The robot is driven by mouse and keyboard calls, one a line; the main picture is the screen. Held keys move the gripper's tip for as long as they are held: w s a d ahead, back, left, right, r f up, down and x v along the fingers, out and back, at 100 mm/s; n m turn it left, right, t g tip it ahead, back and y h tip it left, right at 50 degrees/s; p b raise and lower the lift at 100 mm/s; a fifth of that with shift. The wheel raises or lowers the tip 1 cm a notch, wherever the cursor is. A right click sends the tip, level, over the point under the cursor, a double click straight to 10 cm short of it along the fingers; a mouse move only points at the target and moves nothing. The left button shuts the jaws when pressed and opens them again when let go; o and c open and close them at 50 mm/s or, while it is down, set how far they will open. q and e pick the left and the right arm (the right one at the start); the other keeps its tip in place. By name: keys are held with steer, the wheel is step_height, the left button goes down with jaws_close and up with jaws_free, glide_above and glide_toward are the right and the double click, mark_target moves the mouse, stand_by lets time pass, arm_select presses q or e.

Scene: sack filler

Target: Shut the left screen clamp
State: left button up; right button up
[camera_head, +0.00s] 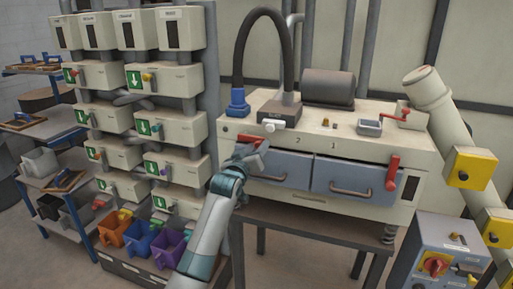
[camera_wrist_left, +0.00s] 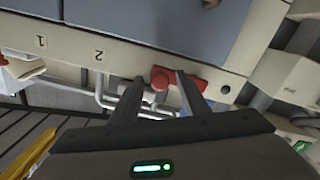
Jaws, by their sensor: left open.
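The left screen clamp (camera_head: 250,141) is a red lever at the left end of the cream machine's front, above the left blue-grey drawer. It lies roughly level in the head view, partly hidden by my gripper. My left gripper (camera_head: 246,158) is open right at it. In the left wrist view the red lever (camera_wrist_left: 204,82) passes behind one finger, and its thicker red end shows between the two fingertips of my gripper (camera_wrist_left: 160,77). I cannot tell whether the fingers touch it. The right screen clamp (camera_head: 393,173) is a red lever standing upright. My right gripper is not in view.
Two blue-grey drawers (camera_head: 355,178) with bar handles fill the machine front (camera_head: 372,149). A black hose (camera_head: 262,15) arches above it. A rack of cream dispensers (camera_head: 175,128) stands close on the left, with coloured bins (camera_head: 137,238) below. A control box (camera_head: 440,252) stands front right.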

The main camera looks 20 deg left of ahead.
arm_select(q)
steer(key=shift+c, duration=0.4)
jaws_close()
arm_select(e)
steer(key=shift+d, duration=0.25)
